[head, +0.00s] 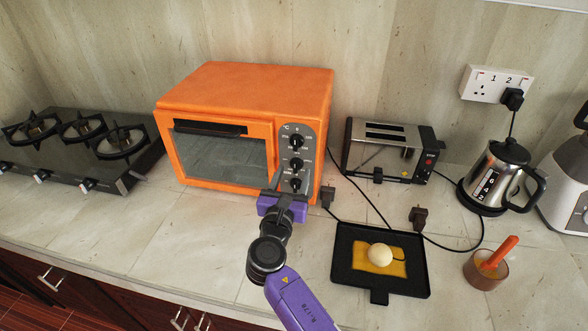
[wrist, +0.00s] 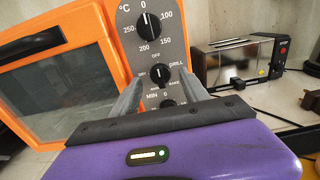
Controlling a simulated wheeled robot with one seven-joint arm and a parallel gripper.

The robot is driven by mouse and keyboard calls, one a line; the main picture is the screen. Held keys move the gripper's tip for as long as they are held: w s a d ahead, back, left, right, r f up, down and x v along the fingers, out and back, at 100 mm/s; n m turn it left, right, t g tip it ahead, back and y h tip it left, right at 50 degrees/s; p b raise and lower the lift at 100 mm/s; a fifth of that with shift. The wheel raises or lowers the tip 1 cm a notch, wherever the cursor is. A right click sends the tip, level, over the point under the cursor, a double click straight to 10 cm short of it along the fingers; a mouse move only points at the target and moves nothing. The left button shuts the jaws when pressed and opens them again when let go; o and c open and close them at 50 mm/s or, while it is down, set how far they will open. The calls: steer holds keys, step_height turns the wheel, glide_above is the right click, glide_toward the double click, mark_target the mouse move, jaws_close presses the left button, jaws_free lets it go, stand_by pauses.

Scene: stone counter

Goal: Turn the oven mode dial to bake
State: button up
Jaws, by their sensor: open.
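The orange oven (head: 245,90) stands against the wall, its door shut, with a grey control panel at its right front. The mode dial (wrist: 160,74) is the black middle knob of three, marked OFF above and GRILL to its right; it also shows in the head view (head: 296,165). Its pointer looks roughly upright, but its exact setting is too small to tell. My gripper (head: 277,183) is in front of the panel's lower part. In the wrist view its two grey fingers stand apart, one on each side of the mode dial; contact cannot be told. The gripper partly hides the bottom dial.
The temperature dial (wrist: 149,26) is just above. A toaster (head: 385,150) stands right of the oven, with a black tray (head: 352,286), cables and a kettle (head: 500,172) nearby. A gas hob (head: 60,160) is at left. The counter before the oven door is clear.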

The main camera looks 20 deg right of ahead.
mark_target(296, 166)
steer(key=shift+x, duration=1.15)
jaws_close()
